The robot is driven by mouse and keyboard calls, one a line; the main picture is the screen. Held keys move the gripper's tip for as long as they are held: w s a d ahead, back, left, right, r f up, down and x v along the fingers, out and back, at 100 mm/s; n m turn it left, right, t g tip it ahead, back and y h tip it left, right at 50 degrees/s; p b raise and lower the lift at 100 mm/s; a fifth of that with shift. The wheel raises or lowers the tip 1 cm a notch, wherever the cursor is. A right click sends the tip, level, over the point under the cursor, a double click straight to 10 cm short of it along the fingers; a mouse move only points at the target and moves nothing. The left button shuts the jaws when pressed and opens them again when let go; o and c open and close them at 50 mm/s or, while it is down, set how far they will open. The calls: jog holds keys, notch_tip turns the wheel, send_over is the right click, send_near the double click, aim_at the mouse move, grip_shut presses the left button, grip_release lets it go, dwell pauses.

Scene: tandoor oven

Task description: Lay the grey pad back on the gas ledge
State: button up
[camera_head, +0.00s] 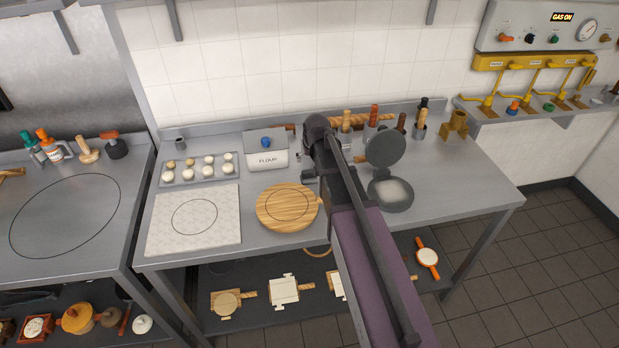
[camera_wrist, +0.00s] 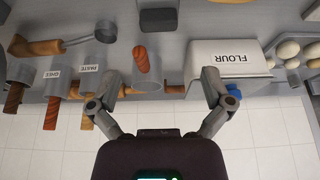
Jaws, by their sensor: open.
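A dark grey, rounded, pad-like block (camera_wrist: 158,18) lies on the steel counter at the top of the wrist view. The gas ledge (camera_head: 531,112) is on the wall at the far right of the head view, under the yellow gas pipe. My gripper (camera_wrist: 163,78) is open, its fingers spread, with nothing held between them. It is over the back of the counter, apart from the pad.
The flour box (camera_wrist: 228,58) is close beside one finger. Ghee (camera_wrist: 55,75) and paste (camera_wrist: 90,74) pots with handles stand on the other side. A round press (camera_head: 390,193) stands open right of my arm. A wooden board (camera_head: 287,207) lies left. Counter at front right is clear.

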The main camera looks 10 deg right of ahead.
aim_at(309, 171)
jog(key=shift+b+x, duration=3.5)
jog(key=shift+x, duration=0.4)
jog(key=shift+w+f+b, duration=0.1)
jog(key=shift+f+b, duration=0.25)
jog(key=shift+b+x, duration=2.35)
jog(key=shift+x, duration=0.25)
jog(key=shift+w+d, duration=0.1)
jog(key=shift+r, duration=0.1)
jog(key=c, duration=0.9)
jog(key=shift+r, duration=0.2)
notch_tip(309, 171, up, 9)
jog(key=p, duration=1)
jog(key=shift+r, duration=0.25)
